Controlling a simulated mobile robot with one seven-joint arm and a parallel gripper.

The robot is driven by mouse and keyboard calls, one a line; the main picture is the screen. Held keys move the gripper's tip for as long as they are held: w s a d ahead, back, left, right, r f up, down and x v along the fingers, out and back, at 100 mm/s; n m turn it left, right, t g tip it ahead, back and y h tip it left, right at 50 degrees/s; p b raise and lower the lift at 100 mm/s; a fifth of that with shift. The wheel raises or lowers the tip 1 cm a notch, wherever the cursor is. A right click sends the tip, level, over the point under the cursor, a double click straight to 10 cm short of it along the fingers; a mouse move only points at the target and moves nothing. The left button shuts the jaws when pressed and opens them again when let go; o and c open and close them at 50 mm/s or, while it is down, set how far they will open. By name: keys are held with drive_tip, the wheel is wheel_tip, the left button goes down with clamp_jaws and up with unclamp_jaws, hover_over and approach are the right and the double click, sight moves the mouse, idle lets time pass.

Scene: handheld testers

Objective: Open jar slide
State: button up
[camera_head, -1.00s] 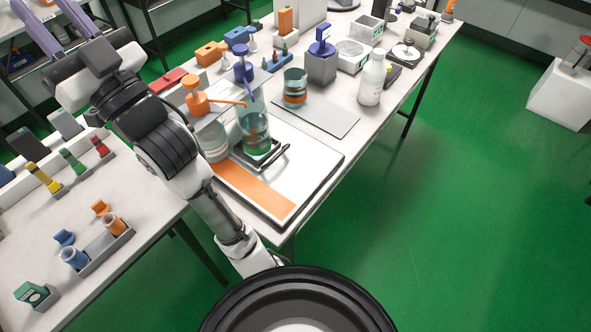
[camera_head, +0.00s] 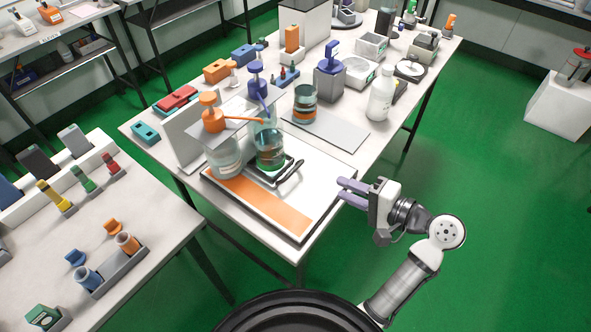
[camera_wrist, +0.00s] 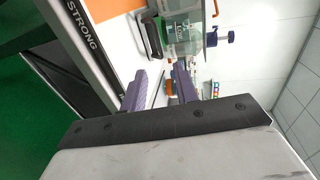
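A clear glass jar (camera_head: 269,150) with green liquid and a blue top stands on a dark sliding base on the white board (camera_head: 318,190). The base's black bar handle (camera_head: 289,172) points toward the front right. In the wrist view the handle (camera_wrist: 152,38) shows ahead of my fingers, beside the jar (camera_wrist: 183,42). My gripper (camera_head: 342,190) is open and empty, with purple fingers pointing left at the board's right edge. A gap lies between the fingertips and the handle. The wrist view shows both fingers (camera_wrist: 160,78) apart with nothing between them.
A second jar (camera_head: 222,157) with an orange pump stands to the left, behind an orange strip (camera_head: 262,205). A grey mat (camera_head: 326,130), a white bottle (camera_head: 381,95) and small devices lie farther back.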

drive_tip(key=p+x, duration=0.2)
drive_tip(key=x, duration=1.1)
drive_tip(key=shift+a+f+p, duration=0.15)
drive_tip(key=shift+a+p, duration=0.05)
drive_tip(key=shift+p, duration=0.1)
drive_tip(key=shift+c, duration=0.2)
clamp_jaws()
